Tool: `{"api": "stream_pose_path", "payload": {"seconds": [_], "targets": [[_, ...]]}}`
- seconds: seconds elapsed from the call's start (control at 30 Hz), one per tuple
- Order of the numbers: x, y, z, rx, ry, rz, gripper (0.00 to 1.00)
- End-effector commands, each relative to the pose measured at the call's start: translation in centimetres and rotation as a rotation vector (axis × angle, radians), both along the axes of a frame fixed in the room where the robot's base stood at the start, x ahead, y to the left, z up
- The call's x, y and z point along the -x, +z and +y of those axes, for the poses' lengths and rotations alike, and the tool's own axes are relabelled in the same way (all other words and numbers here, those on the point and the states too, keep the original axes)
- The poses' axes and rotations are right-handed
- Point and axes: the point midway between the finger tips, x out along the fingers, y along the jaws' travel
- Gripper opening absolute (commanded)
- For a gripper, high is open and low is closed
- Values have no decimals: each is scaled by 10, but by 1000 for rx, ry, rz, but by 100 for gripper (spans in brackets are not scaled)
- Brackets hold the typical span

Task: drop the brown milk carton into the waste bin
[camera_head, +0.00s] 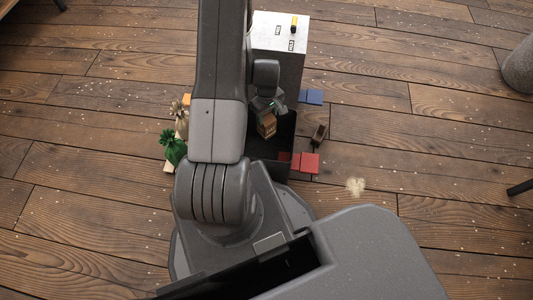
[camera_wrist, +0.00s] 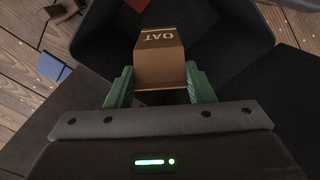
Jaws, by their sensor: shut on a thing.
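The brown milk carton (camera_head: 267,125) is held in my gripper (camera_head: 264,106). In the wrist view the carton (camera_wrist: 160,60) shows the letters "OAT" and sits between the two green fingers of my gripper (camera_wrist: 160,84), which are shut on it. The black waste bin (camera_head: 287,130) stands on the floor in front of my base. The carton appears over the bin's open mouth in both views; its exact height above the rim is hard to tell. In the wrist view the bin's dark inner wall (camera_wrist: 105,38) surrounds the carton's far end. My arm hides the bin's left side.
A white-topped cabinet (camera_head: 275,30) stands behind the bin. Floor farther right is mostly clear.

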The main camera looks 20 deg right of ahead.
Motion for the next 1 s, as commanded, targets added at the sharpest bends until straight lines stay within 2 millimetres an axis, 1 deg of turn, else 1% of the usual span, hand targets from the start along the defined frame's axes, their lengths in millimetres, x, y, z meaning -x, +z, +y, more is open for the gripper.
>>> {"api": "stream_pose_path", "payload": {"seconds": [0.03, 0.1, 0.37, 0.4, 0.47, 0.5, 0.83, 0.93, 1.0], "targets": [[0, -7, 0, 0, 0, 0, 15], [0, -10, 0, 0, 0, 0, 15], [0, -10, 0, 0, 0, 0, 15], [0, -10, 0, 0, 0, 0, 54], [0, -10, 0, 0, 0, 0, 66], [0, -10, 0, 0, 0, 0, 73], [0, -7, 0, 1, 0, -1, 73], [-1, 2, 0, 1, 0, -2, 73], [-1, 12, 0, 1, 0, -2, 73]]}}
